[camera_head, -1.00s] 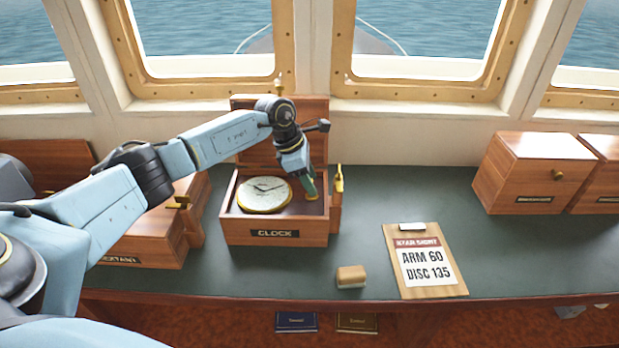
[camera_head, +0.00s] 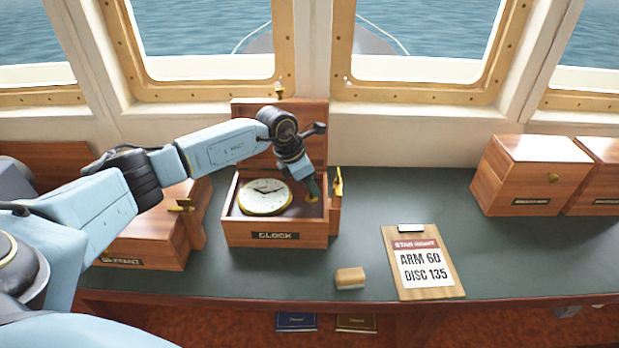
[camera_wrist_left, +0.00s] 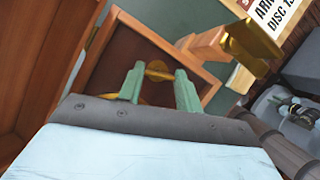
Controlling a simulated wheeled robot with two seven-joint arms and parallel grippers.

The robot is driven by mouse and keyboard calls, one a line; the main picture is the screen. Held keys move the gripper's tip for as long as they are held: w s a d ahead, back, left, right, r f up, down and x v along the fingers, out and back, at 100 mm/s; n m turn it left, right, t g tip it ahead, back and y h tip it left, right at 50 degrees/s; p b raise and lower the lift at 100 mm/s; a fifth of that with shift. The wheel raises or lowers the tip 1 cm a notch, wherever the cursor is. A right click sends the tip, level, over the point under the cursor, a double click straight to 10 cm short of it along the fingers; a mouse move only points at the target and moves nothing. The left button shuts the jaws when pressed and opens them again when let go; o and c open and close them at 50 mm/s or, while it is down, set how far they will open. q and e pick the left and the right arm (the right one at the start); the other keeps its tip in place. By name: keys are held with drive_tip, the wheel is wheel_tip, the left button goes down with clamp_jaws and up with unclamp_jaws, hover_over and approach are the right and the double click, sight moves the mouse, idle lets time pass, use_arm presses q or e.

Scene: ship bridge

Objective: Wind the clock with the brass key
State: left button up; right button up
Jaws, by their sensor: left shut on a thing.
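The clock (camera_head: 263,199), a white dial with a brass rim, lies face up in the open wooden box labelled CLOCK (camera_head: 233,236). My left gripper (camera_head: 311,194) reaches down into the right part of this box, beside the dial. Its green fingers are shut on a small brass piece that looks like the brass key (camera_head: 312,199). In the left wrist view the brass key (camera_wrist_left: 158,70) shows between and beyond the fingertips, partly hidden by them. I cannot tell whether it is lifted clear of the box floor.
A brass fitting (camera_head: 338,183) stands at the box's right wall, close to the gripper. The raised lid (camera_head: 250,150) is behind. The SEXTANT box (camera_head: 150,250) is to the left. A wooden block (camera_head: 350,277) and a clipboard (camera_head: 424,262) lie in front.

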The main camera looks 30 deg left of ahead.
use_arm(q)
drive_tip(key=n+y+p, duration=0.1)
drive_tip(key=n, duration=0.1)
drive_tip(key=shift+r+n+t, duration=0.1)
drive_tip(key=shift+n+t, duration=0.2)
drive_tip(key=shift+n, duration=0.1)
drive_tip(key=n+y, duration=0.1)
drive_tip(key=n, duration=0.1)
drive_tip(key=shift+d+n, duration=0.15)
drive_tip(key=shift+n, duration=0.25)
drive_tip(key=n+y, duration=0.1)
drive_tip(key=n, duration=0.1)
drive_tip(key=shift+n, duration=0.3)
drive_tip(key=shift+d+n+y, duration=0.1)
drive_tip(key=shift+n+y, duration=0.5)
drive_tip(key=shift+n, duration=0.9)
drive_tip(key=o, duration=1)
drive_tip(key=b+v, duration=0.2)
drive_tip(key=v, duration=1.1)
drive_tip(key=shift+s+d+r, duration=0.15)
drive_tip(key=shift+d, duration=0.05)
